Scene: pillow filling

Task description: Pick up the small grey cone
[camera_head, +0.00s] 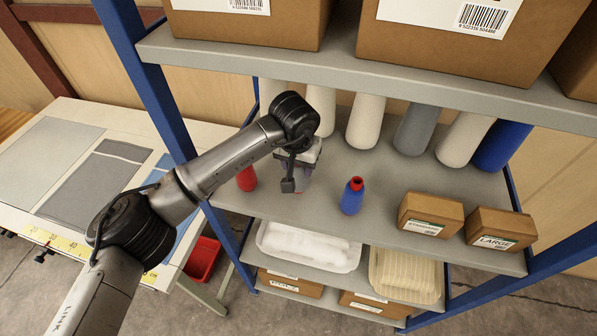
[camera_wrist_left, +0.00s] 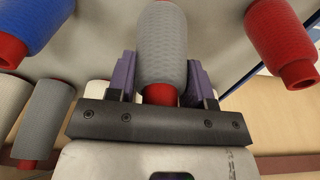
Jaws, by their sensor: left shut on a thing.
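The small grey cone (camera_wrist_left: 162,45), with a red tip, is between the purple fingers of my left gripper (camera_wrist_left: 160,80) in the left wrist view. The gripper is shut on it, with one finger on each side. In the head view my left gripper (camera_head: 298,178) is over the middle shelf, between the small red cone and the small blue cone, and largely hides the grey cone. I cannot tell whether the cone touches the shelf. My right gripper is not in view.
A small red cone (camera_head: 246,179) and a small blue cone (camera_head: 352,196) stand on either side of my gripper. Large cones, including a grey one (camera_head: 415,127), line the shelf's back. Small boxes (camera_head: 430,214) stand at right. The upper shelf (camera_head: 400,77) overhangs.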

